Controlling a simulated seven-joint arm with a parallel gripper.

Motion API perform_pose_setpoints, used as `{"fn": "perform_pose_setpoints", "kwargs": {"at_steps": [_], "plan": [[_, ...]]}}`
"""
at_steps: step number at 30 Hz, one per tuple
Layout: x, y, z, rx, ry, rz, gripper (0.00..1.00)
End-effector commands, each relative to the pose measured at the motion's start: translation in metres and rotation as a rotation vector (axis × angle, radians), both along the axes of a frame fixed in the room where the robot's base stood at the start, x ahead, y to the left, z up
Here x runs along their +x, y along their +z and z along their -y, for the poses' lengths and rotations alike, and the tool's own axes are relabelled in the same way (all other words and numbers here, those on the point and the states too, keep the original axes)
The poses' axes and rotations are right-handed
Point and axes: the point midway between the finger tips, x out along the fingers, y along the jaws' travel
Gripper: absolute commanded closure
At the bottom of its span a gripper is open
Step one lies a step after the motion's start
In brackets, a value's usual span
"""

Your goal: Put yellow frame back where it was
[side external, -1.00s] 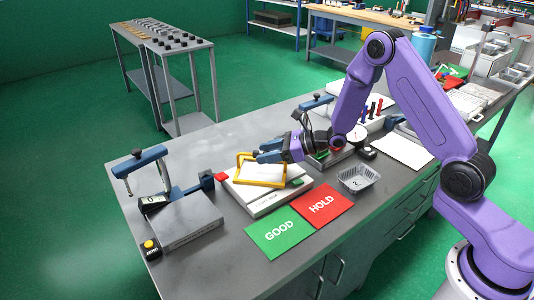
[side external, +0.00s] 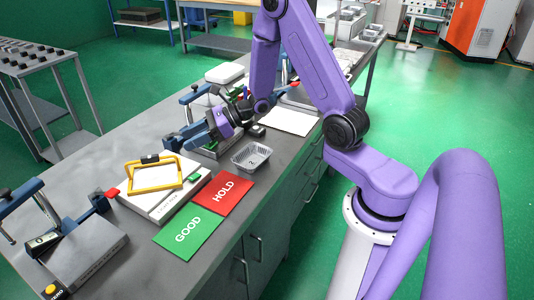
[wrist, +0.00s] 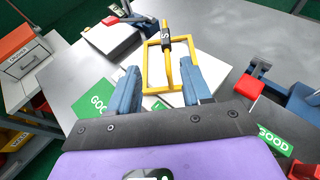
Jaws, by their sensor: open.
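The yellow frame (side external: 134,181) sits on the white plate device (side external: 165,210), with a black tag on its far side. In the wrist view the yellow frame (wrist: 148,66) appears beyond my fingertips, with a yellow bar and the tag near its top. My gripper (side external: 192,143) is open, to the right of the frame and apart from it. In the wrist view my gripper (wrist: 160,84) shows its two blue fingers spread with nothing held between them. I cannot tell whether the frame lies fully flat on the device.
A green GOOD card (side external: 188,235) and red HOLD card (side external: 223,192) lie in front. A foil tray (side external: 251,162) stands right of the device. A grey block with a blue clamp (side external: 75,262) is at the left. White paper (side external: 291,121) lies behind the tray.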

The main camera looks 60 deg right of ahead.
Motion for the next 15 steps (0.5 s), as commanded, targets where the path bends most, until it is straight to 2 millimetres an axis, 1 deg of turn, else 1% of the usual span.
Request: {"fn": "perform_pose_setpoints", "kwargs": {"at_steps": [2,5,6,8,9,11,12,14,15], "plan": [[-0.01,0.006,-0.018,-0.019,0.09,0.021,0.52],[-0.036,0.018,-0.052,-0.065,0.289,0.065,0.52],[-0.051,0.022,-0.066,-0.089,0.387,0.089,0.52],[-0.077,0.028,-0.087,-0.13,0.545,0.129,0.52],[-0.095,0.032,-0.098,-0.157,0.65,0.158,0.52],[-0.123,0.036,-0.111,-0.2,0.803,0.204,0.52],[-0.141,0.039,-0.117,-0.229,0.905,0.235,0.52],[-0.169,0.041,-0.123,-0.274,1.056,0.287,0.52],[-0.187,0.042,-0.126,-0.305,1.156,0.324,0.52]]}}
